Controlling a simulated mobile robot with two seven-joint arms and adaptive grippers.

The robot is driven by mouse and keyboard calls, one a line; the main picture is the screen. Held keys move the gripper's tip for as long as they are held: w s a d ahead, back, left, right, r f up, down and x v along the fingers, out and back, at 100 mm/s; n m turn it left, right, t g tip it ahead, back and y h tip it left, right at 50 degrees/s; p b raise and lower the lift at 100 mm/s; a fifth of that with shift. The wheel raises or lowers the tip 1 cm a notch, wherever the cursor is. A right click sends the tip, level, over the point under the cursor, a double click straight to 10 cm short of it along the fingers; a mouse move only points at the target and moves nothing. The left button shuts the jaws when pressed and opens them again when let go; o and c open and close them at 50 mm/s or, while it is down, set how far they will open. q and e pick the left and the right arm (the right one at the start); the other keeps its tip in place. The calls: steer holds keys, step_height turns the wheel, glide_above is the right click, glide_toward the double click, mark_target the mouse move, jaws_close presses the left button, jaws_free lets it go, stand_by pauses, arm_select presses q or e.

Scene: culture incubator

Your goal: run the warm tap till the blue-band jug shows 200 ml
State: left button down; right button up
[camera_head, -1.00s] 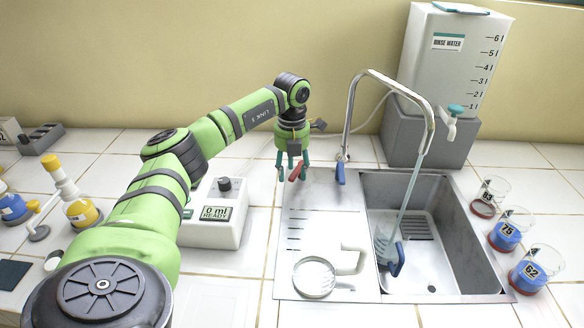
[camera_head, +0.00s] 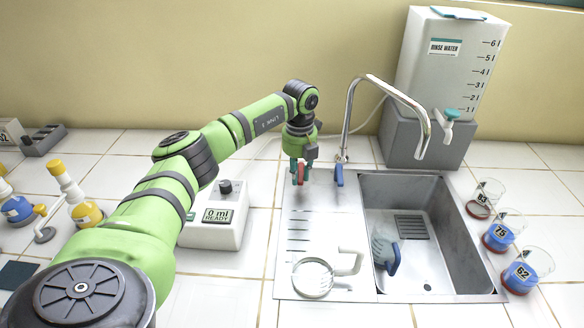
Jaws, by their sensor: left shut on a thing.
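My left gripper (camera_head: 300,173) is shut on the red tap lever (camera_head: 301,174) left of the tap. The blue tap lever (camera_head: 339,176) stands apart to its right. The curved metal tap (camera_head: 347,112) reaches over the sink, and no stream shows below its spout (camera_head: 423,140). My right gripper is not in view.
A white-handled jug (camera_head: 313,278) stands on the drainboard (camera_head: 325,220). A rinse water tank (camera_head: 450,75) stands behind the sink. Several numbered beakers (camera_head: 520,278) line its right side. A box (camera_head: 216,217) showing "0 ml READY" and flasks (camera_head: 80,205) stand left.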

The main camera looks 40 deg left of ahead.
mark_target(299, 177)
arm_select(q)
steer(key=c, duration=1)
jaws_free()
steer(key=shift+c, duration=0.2)
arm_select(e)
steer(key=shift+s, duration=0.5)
arm_select(q)
steer(key=shift+r, duration=0.3)
step_height(299, 177, up, 12)
steer(key=shift+f, duration=0.25)
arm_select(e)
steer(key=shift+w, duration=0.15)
arm_select(q)
steer(key=shift+r, duration=0.1)
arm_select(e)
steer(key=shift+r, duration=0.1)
